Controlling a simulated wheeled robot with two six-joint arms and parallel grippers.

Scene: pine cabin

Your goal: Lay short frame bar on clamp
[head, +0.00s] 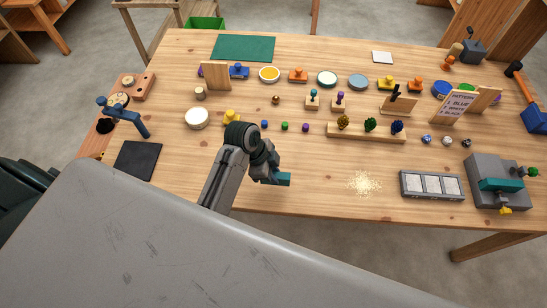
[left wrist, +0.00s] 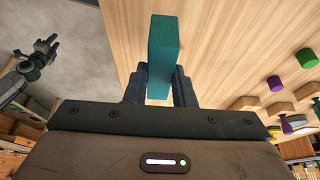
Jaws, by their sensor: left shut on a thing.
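My left gripper (head: 273,177) is shut on a short teal frame bar (head: 283,179) above the front middle of the table. In the left wrist view, the bar (left wrist: 165,45) sticks out between the two dark fingers (left wrist: 160,85). The grey clamp (head: 485,170) stands at the right front of the table, well to the right of the gripper. A teal piece (head: 502,185) lies across it, with a green knob and a yellow knob at its sides. My right gripper (left wrist: 45,48) shows small at the upper left of the left wrist view; its jaw state is unclear.
A grey tray with three pale panels (head: 431,185) lies left of the clamp, and a sawdust patch (head: 363,184) left of that. A wooden rack (head: 366,134) and several small coloured pieces stand behind. A black mat (head: 138,160) lies at the left. The table's front edge is close.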

